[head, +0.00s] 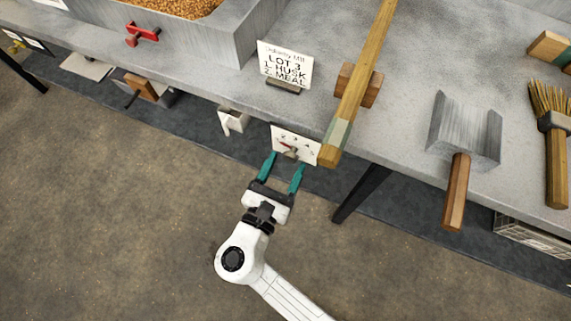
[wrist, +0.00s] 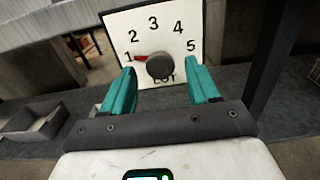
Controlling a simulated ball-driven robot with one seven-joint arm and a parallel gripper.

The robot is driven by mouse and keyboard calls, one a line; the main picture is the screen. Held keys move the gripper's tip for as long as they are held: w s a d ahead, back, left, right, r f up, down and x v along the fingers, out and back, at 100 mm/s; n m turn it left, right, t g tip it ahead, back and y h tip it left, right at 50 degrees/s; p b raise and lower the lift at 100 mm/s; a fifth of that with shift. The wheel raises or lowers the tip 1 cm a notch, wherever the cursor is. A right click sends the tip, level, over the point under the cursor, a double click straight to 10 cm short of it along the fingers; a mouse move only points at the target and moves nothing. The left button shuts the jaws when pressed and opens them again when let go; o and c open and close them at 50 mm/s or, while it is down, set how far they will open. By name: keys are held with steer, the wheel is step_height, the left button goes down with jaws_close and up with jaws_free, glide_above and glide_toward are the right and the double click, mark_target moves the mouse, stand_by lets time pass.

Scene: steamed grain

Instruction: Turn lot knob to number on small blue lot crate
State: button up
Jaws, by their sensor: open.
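The lot knob (wrist: 160,66) is a dark round knob with a red pointer, on a white dial plate (wrist: 117,24) numbered 1 to 5 and marked LOT. The pointer lies toward 1. In the head view the plate (head: 308,151) hangs at the bench's front edge, with the knob (head: 289,153) low on it. My gripper (head: 283,164) is open, its teal fingers pointing at the plate. In the wrist view its fingertips (wrist: 161,72) stand left and right of the knob; I cannot tell whether they touch it. I cannot make out a small blue lot crate.
HUSK, 2. MEAL. A wooden pole (head: 361,75) projects over the edge just right of the plate. A grain trough (head: 230,40), a scoop (head: 465,130) and a brush (head: 555,150) are on the bench. A dark leg (head: 362,192) stands below.

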steer(key=shift+w+d, duration=0.15)
steer(key=shift+w, duration=0.15)
steer(key=shift+c, duration=0.2)
steer(key=c, duration=1)
